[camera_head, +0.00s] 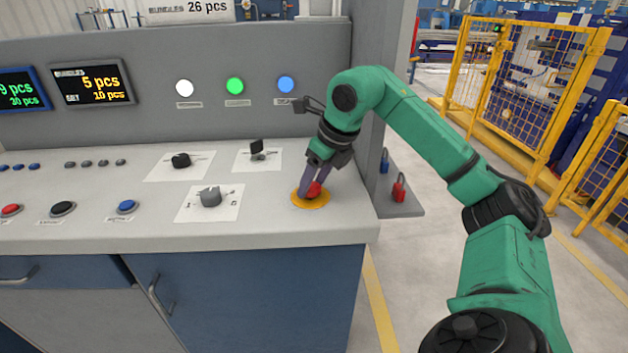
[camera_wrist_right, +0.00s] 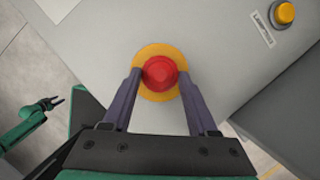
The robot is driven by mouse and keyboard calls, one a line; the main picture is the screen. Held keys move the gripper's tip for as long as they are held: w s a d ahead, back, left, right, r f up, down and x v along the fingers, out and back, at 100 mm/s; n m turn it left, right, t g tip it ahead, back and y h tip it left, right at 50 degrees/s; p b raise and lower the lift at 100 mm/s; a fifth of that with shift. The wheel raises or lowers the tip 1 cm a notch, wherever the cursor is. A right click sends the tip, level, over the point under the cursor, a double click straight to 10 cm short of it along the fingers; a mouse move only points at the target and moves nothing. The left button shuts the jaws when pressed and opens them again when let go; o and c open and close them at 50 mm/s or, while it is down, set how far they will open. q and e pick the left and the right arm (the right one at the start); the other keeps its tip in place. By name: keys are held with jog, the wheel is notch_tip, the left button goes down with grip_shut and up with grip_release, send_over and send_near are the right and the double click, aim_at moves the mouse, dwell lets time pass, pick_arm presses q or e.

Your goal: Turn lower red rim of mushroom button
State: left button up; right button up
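The red mushroom button (camera_head: 314,189) sits on a round yellow plate (camera_head: 311,203) near the right end of the console top. It also shows in the right wrist view (camera_wrist_right: 160,73), with its yellow plate (camera_wrist_right: 160,48) around it. My right gripper (camera_head: 308,186) reaches down to the button. In the right wrist view its two dark fingers (camera_wrist_right: 160,80) are spread, one on each side of the red head. I cannot tell whether they touch it. The lower rim is partly hidden. My left gripper (camera_wrist_right: 54,103) shows small at the left of the wrist view, its fingers seemingly apart.
A push button (camera_head: 127,207) and others line the console's left. The upright panel (camera_head: 215,130) rises behind. Red (camera_head: 399,187) and blue (camera_head: 385,162) padlocks hang at the right.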

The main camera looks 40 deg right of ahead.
jog(key=shift+r+m+p, duration=0.15)
jog(key=shift+m+p, duration=0.45)
jog(key=shift+p, duration=0.05)
jog(key=m+p, duration=0.1)
jog(key=m+h+p, duration=0.1)
jog(key=p, duration=0.1)
jog(key=shift+a+r+m+h, duration=0.1)
jog(key=shift+a+m+h, duration=0.1)
jog(key=shift+m+h, duration=0.1)
jog(key=shift+a+m+h+p, duration=0.1)
jog(key=shift+m+h+p, duration=0.2)
jog(key=shift+m+p, duration=0.6)
jog(key=shift+f+m, duration=0.2)
jog(key=shift+m, duration=0.3)
jog(key=shift+f, duration=0.1)
jog(key=o, duration=1.4)
